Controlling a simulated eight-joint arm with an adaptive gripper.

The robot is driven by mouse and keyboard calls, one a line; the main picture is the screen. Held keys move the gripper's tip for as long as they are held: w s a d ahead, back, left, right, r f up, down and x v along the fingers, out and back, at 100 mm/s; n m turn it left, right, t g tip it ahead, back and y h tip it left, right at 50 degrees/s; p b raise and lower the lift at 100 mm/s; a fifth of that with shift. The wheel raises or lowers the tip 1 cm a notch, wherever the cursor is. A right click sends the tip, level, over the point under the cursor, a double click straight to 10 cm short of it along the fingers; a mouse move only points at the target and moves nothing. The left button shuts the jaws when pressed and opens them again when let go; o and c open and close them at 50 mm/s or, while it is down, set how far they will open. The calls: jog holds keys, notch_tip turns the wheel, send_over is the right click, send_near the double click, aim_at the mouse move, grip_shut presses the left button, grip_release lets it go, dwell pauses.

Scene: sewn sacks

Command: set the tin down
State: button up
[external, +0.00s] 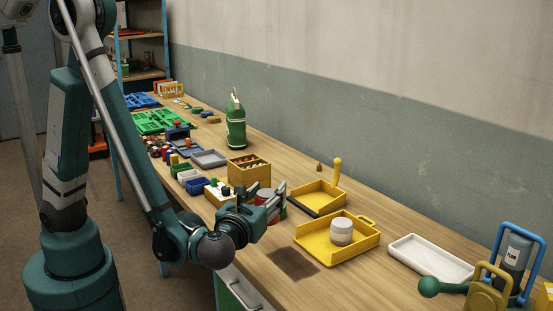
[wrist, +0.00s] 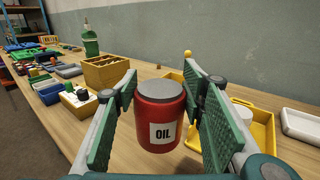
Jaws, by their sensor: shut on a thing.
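The tin (wrist: 160,115) is a red can with a grey lid and a white label reading OIL. In the wrist view it stands upright between the two green finger pads of my gripper (wrist: 160,98), which is shut on it. In the external view my gripper (external: 270,204) is over the near edge of the wooden bench (external: 370,285), and the fingers hide most of the tin. I cannot tell whether its bottom touches the bench.
A yellow tray (external: 312,251) holding a round grey thing (external: 341,231) and a yellow dustpan (external: 318,199) lie right of my gripper. A yellow box (external: 249,169) stands behind it. A white tray (external: 430,260) is farther right. Bare bench shows in front of the yellow tray.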

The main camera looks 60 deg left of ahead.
jog(key=shift+f+b, duration=0.6)
jog(key=shift+f, duration=1.9)
jog(key=shift+f+b, duration=0.65)
jog(key=shift+f, duration=1.4)
jog(key=shift+f, duration=0.15)
jog(key=o, duration=1.2)
jog(key=shift+c, duration=0.2)
jog(key=shift+r, duration=0.2)
jog(key=shift+p+v, duration=1.05)
jog(key=shift+v, duration=4.95)
jog(key=shift+w, duration=0.1)
